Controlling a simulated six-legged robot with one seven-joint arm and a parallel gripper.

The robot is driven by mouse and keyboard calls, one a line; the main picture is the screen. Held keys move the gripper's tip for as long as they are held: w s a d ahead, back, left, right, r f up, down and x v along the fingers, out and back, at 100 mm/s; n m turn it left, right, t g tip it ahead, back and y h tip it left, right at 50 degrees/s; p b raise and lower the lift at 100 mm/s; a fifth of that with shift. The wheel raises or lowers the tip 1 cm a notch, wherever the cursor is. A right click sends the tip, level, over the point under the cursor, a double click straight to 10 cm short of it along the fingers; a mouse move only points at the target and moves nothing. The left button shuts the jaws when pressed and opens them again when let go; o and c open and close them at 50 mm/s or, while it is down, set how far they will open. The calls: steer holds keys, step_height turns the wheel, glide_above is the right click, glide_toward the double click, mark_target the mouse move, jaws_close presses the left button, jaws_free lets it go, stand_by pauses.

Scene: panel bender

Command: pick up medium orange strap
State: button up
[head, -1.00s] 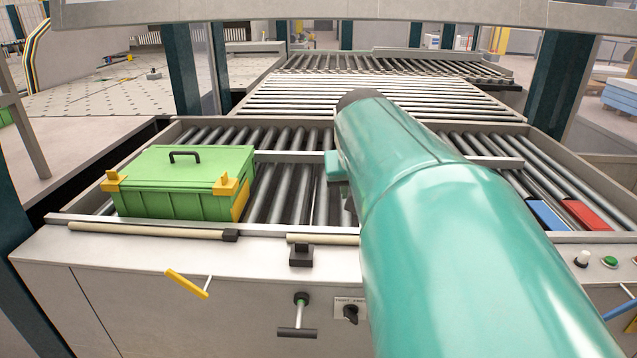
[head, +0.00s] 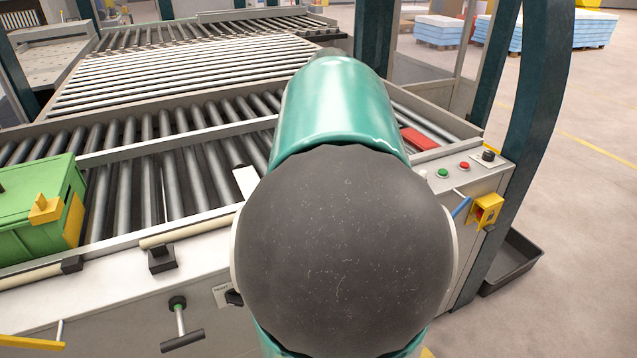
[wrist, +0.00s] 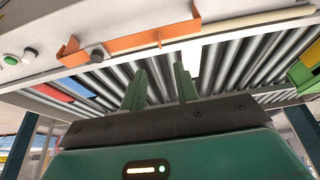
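In the wrist view, which appears inverted, a long orange strap (wrist: 130,41) with bent ends lies along the pale front ledge of the roller table. My gripper (wrist: 161,68) shows there with its two green fingers apart and nothing between them. The fingertips point towards the strap and stay apart from it in the picture. The exact distance cannot be told. In the head view my arm hides both the gripper and the strap.
The roller table (head: 120,190) carries a green toolbox (head: 30,215) at left. A red block (head: 418,139) lies at its right end, near the buttons (head: 464,166). A blue piece (wrist: 76,87) shows in the wrist view. A dark tray (head: 512,262) lies on open floor at right.

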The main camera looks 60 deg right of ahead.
steer(key=x, duration=1.1)
steer(key=shift+f, duration=0.3)
steer(key=shift+c, duration=0.4)
jaws_close()
